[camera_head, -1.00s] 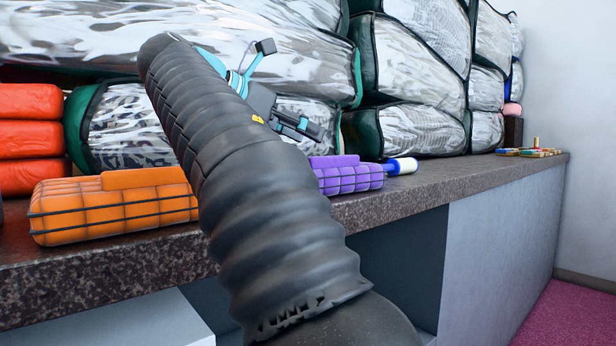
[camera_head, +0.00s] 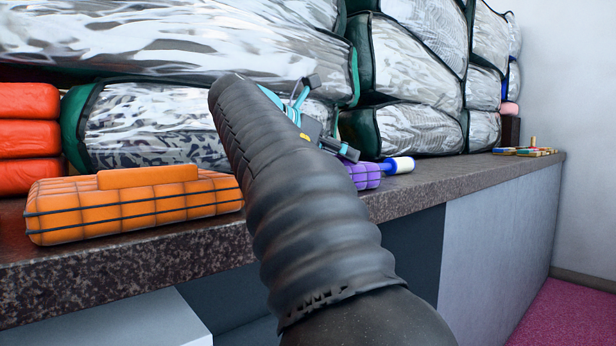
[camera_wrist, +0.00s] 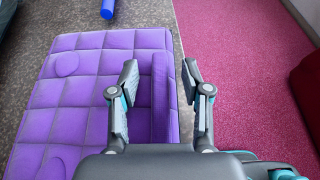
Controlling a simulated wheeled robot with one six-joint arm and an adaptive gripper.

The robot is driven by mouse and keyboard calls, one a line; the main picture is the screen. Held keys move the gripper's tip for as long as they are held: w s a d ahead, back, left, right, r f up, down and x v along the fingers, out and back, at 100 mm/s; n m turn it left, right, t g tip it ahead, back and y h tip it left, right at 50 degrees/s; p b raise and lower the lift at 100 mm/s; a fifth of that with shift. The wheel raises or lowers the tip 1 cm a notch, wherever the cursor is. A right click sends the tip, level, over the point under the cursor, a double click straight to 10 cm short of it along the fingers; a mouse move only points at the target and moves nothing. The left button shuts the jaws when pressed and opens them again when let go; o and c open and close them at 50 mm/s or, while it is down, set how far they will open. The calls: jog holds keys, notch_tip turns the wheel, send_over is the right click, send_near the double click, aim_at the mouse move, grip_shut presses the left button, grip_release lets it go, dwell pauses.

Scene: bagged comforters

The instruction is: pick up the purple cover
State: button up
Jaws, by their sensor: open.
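The purple cover (camera_wrist: 75,105) is a quilted, padded block with a raised strip along its right side in the wrist view. It lies on the speckled counter (camera_wrist: 60,20). In the head view only its right end (camera_head: 365,176) shows; my arm hides the rest. My gripper (camera_wrist: 160,75) is open and empty. In the wrist view its two fingers appear on either side of the raised strip, the right one over the counter's edge and carpet. I cannot tell how high above the strip they are. My gripper also shows in the head view (camera_head: 332,116).
A blue and white roll (camera_head: 398,165) lies just past the cover. An orange cover (camera_head: 130,205) lies to the left, beside stacked red bundles (camera_head: 28,140). Clear-bagged comforters (camera_head: 160,125) are piled behind.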

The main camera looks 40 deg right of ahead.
grip_shut()
jog(key=shift+r, duration=0.2)
dwell(0.3)
notch_tip(320, 180, up, 9)
jog(key=shift+w+f, duration=0.1)
jog(key=shift+w, duration=0.05)
jog(key=shift+r, duration=0.35)
